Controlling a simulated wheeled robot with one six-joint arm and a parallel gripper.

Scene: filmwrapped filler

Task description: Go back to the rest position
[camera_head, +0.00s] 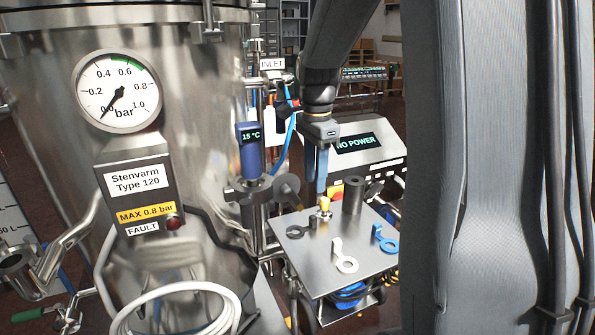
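My arm comes down from the top of the head view, with my gripper (320,192) pointing down over a steel cart top (325,280). Its two blue fingers look close together. Their tips are just above or at a small brass-yellow fitting (325,206) standing on the cart. I cannot tell whether they touch it or whether the fingers are open or shut.
On the cart lie a white ring tag (345,262), a blue ring tag (385,239) and a dark ring tag (299,231); a grey cylinder (353,195) stands behind. A steel tank (200,75) with gauge (118,90) fills the left. A "NO POWER" console (375,150) stands behind.

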